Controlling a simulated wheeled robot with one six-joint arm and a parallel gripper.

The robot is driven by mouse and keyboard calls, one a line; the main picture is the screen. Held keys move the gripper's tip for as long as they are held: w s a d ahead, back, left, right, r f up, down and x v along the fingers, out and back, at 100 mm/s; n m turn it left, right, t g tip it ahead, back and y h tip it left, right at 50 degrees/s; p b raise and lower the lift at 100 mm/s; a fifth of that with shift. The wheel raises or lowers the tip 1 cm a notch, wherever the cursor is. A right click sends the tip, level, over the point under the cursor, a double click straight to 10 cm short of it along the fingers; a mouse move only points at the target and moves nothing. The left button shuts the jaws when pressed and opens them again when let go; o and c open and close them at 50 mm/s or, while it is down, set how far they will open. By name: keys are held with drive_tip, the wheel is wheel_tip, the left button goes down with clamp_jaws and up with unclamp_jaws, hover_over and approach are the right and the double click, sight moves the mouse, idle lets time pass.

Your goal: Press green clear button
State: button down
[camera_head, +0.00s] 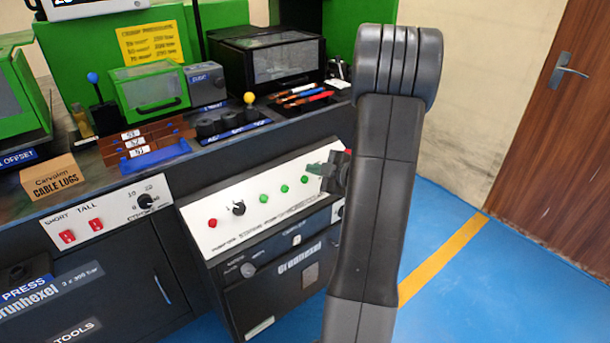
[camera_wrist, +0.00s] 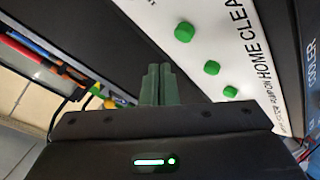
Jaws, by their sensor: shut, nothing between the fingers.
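The control panel has a row of three green buttons. The "CLEA…" lettering, cut off by the picture edge, lies beside the top, largest-looking green button (camera_wrist: 185,32) in the wrist view. This appears to be the rightmost green button (camera_head: 305,179) in the head view. My gripper (camera_head: 314,168) is shut and empty, with its tips close to that button in the head view. In the wrist view, my shut fingers (camera_wrist: 158,72) point past the panel's edge, to the left of the button. I cannot tell the exact gap to the panel.
The other green buttons (camera_head: 284,188) (camera_head: 263,198), a black knob (camera_head: 238,208) and a red button (camera_head: 213,222) share the sloped panel. The bench above holds a yellow-topped lever (camera_head: 249,98) and several coloured tools (camera_head: 300,93). Blue floor is open at right.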

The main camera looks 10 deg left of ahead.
drive_tip(key=shift+s+d+r+p, duration=0.25)
drive_tip(key=shift+r+p, duration=0.15)
drive_tip(key=shift+r, duration=0.2)
drive_tip(key=shift+s+d+r+p, duration=0.1)
drive_tip(key=shift+d+r+p, duration=0.2)
drive_tip(key=shift+r, duration=0.3)
drive_tip(key=shift+s+a, duration=0.1)
drive_tip(key=shift+s, duration=0.05)
